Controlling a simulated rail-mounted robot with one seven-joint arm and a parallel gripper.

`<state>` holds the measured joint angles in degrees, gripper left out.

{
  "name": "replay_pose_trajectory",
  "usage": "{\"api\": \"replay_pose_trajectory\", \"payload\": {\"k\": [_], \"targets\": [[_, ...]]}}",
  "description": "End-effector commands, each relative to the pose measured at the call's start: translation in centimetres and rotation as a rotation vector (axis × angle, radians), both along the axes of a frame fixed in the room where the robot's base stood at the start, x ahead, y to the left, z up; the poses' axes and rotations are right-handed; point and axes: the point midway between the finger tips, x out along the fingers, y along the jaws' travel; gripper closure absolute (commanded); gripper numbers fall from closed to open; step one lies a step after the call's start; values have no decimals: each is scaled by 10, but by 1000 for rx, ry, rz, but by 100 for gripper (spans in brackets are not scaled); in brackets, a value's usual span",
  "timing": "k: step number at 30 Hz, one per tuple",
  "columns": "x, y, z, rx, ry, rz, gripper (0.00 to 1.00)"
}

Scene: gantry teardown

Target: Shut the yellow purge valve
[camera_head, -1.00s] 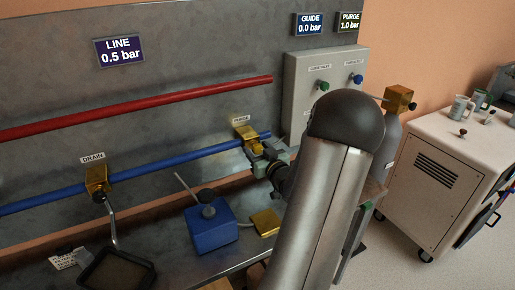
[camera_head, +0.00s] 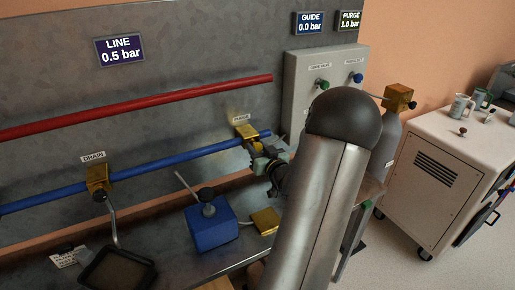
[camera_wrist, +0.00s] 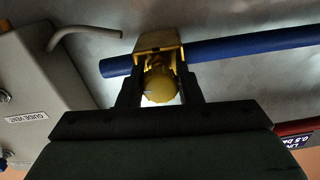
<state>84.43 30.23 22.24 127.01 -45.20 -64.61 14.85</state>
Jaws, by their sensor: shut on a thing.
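The yellow purge valve (camera_head: 247,132) sits on the blue pipe (camera_head: 160,162) under a small label, at the pipe's right end. In the wrist view its round yellow knob (camera_wrist: 159,85) sits between my gripper's fingers, with the brass valve body (camera_wrist: 157,43) behind it on the blue pipe. My gripper (camera_head: 262,148) is at the valve and shut on the yellow knob. My arm hides part of the area to the right of the valve. The PURGE display (camera_head: 350,21) reads 1.0 bar.
A red pipe (camera_head: 140,107) runs above the blue one. The brass drain valve (camera_head: 97,177) with its lever is at left. A blue box (camera_head: 211,228) and a yellow block (camera_head: 265,221) lie on the bench below. A grey control box (camera_head: 302,85) is on the wall.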

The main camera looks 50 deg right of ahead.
Motion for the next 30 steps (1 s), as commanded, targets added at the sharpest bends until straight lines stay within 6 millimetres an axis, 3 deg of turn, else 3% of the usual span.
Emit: {"api": "replay_pose_trajectory", "payload": {"k": [30], "targets": [[0, 1, 3, 847, -381, -1, 91]]}}
